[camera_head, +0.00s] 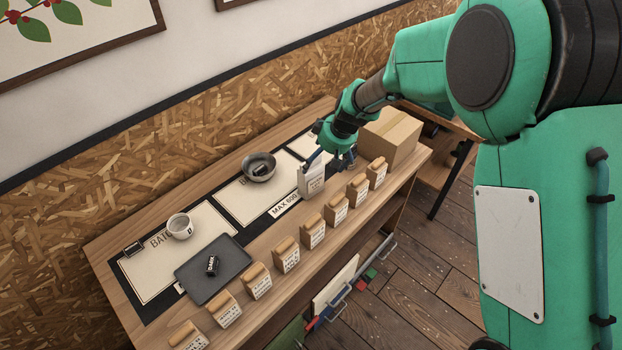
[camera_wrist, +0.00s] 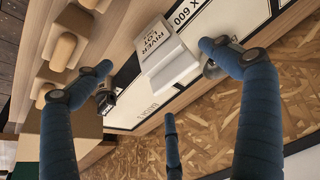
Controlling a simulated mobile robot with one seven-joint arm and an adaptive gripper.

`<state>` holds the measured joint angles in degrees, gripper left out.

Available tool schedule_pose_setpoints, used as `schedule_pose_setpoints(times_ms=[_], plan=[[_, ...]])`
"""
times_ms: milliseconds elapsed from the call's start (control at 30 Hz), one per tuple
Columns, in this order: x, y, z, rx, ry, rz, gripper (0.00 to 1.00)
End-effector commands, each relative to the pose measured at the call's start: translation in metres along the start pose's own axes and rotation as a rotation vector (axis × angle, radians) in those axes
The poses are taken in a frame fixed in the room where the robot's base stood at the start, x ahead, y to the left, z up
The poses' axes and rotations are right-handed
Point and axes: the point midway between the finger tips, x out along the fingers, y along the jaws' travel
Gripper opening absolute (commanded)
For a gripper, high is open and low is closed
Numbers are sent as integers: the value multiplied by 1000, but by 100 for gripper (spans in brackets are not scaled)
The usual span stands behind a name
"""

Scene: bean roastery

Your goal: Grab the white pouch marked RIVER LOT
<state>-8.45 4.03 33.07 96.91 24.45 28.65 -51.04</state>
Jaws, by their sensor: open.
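In the head view the white pouch (camera_head: 311,184) stands near the bench's middle, just below my gripper (camera_head: 328,160). My gripper (camera_wrist: 158,62) is open, with blue fingers spread. In the wrist view the pouch shows in the gap between the two longer-reaching fingertips, and a third finger points at it from below. No finger visibly presses on it. The fingers hide part of the bench around it.
A row of wooden-topped labelled blocks (camera_head: 312,232) lines the bench's front edge. A metal bowl (camera_head: 258,167) stands left of the pouch, and a cardboard box (camera_head: 391,137) stands right. A dark tray (camera_head: 213,270) and white cup (camera_head: 180,227) are farther left. A small black item (camera_wrist: 106,102) is by one finger.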

Motion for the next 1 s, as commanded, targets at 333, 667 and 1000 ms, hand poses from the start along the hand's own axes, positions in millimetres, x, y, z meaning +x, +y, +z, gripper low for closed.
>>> schedule_pose_setpoints(times_ms=[333,667,1000], plan=[[45,-1,2,1,-3,-2,96],[80,-1,0,1,-1,-1,96],[83,-1,0,0,-1,0,96]])
